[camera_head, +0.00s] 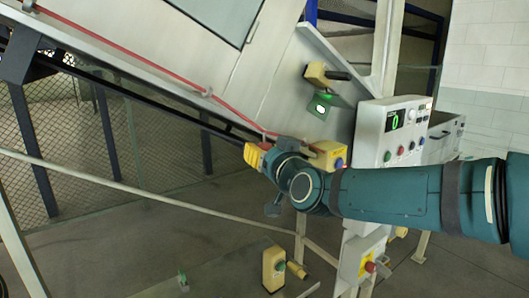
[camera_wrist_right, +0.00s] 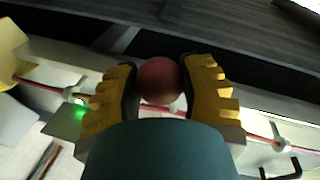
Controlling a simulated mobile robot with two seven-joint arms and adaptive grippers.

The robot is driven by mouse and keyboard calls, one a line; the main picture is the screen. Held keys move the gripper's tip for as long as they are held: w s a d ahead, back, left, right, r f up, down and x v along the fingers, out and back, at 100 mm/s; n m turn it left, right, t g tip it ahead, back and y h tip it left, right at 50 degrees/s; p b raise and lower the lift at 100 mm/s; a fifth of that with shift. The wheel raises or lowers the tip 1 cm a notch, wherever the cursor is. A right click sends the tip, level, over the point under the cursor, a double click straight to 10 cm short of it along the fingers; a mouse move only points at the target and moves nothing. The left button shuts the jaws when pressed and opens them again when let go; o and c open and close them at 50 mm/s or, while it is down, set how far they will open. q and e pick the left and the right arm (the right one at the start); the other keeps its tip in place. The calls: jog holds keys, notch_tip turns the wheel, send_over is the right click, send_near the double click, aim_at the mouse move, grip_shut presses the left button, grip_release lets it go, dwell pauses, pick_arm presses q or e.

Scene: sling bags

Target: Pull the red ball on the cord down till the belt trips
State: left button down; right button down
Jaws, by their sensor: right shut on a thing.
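The red ball (camera_wrist_right: 160,80) sits between the yellow fingers of my right gripper (camera_wrist_right: 160,88) in the right wrist view. The fingers are shut on it from both sides. The red cord (camera_head: 125,50) runs along the belt's side and down towards the gripper. It also shows in the wrist view (camera_wrist_right: 258,138), passing behind the gripper. A green light (camera_head: 320,107) glows on the frame. My left gripper is out of view.
A grey control box (camera_head: 393,130) with a green display reading 0 and several buttons stands close right of the gripper. A yellow box (camera_head: 328,155) sits beside my wrist. A yellow post (camera_head: 274,268) stands below. Mesh fencing (camera_head: 65,140) is behind.

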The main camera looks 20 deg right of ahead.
notch_tip(320, 180, down, 2)
jog(key=shift+f+b, duration=0.1)
jog(key=shift+b, duration=0.45)
jog(key=shift+c, duration=2.1)
grip_release()
jog(key=s+d, duration=0.1)
jog(key=s, duration=1.1)
jog(key=shift+d, duration=0.4)
jog(key=shift+w, duration=0.1)
